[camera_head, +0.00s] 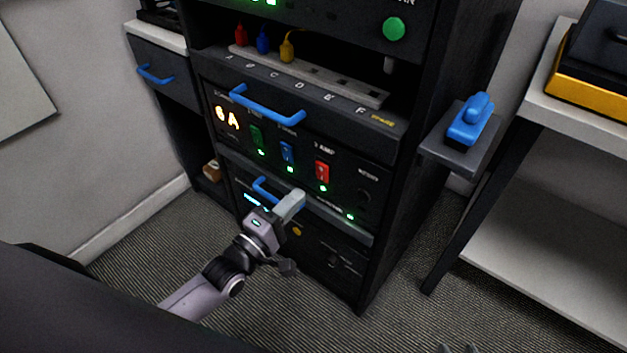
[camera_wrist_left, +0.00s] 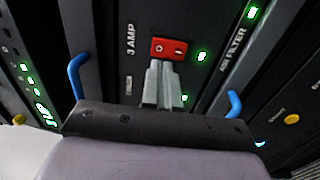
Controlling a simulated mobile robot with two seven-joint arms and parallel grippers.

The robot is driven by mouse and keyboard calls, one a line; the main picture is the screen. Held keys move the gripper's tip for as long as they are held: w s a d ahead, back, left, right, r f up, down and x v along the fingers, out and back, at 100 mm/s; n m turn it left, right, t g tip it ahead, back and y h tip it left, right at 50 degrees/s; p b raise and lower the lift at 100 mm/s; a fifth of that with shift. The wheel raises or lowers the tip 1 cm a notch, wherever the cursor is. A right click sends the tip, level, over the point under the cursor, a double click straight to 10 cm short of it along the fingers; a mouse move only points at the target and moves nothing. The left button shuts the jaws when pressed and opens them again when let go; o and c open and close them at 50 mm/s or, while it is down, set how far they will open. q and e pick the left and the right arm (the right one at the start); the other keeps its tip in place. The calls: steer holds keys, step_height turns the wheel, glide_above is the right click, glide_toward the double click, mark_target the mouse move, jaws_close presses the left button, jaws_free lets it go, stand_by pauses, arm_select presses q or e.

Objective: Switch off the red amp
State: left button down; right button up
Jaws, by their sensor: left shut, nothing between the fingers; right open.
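The red rocker switch (camera_head: 322,172), by the label 3 AMP, sits on the front panel of a black rack, with a lit green lamp (camera_head: 323,188) below it. The left wrist view shows the red switch (camera_wrist_left: 168,48) with O and I marks and a lit green lamp (camera_wrist_left: 204,56) beside it. My left gripper (camera_head: 299,194) is below and left of the switch in the head view. In the wrist view its fingers (camera_wrist_left: 160,66) are shut, empty and close to the switch's edge; I cannot tell whether they touch. My right gripper's tips (camera_head: 460,348) just show at the bottom edge, apart.
A green switch (camera_head: 256,137) and a blue switch (camera_head: 287,151) share the panel, left of the red one. Blue handles (camera_head: 267,104) stick out above and below. A side shelf (camera_head: 455,153) holds a blue object (camera_head: 471,120). A white-topped bench stands at right.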

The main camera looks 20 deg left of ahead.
mark_target(323, 169)
arm_select(q)
steer(key=b+x, duration=0.1)
steer(key=x, duration=0.4)
steer(key=shift+w+d, duration=0.1)
steer(key=shift+w, duration=0.15)
steer(key=shift+w+d+r, duration=0.1)
steer(key=shift+w+d, duration=0.05)
steer(key=shift+w, duration=0.45)
arm_select(e)
steer(key=shift+w+a+r+t, duration=0.3)
steer(key=shift+w+a+r, duration=0.2)
steer(key=shift+w+r, duration=0.15)
steer(key=shift+y, duration=0.3)
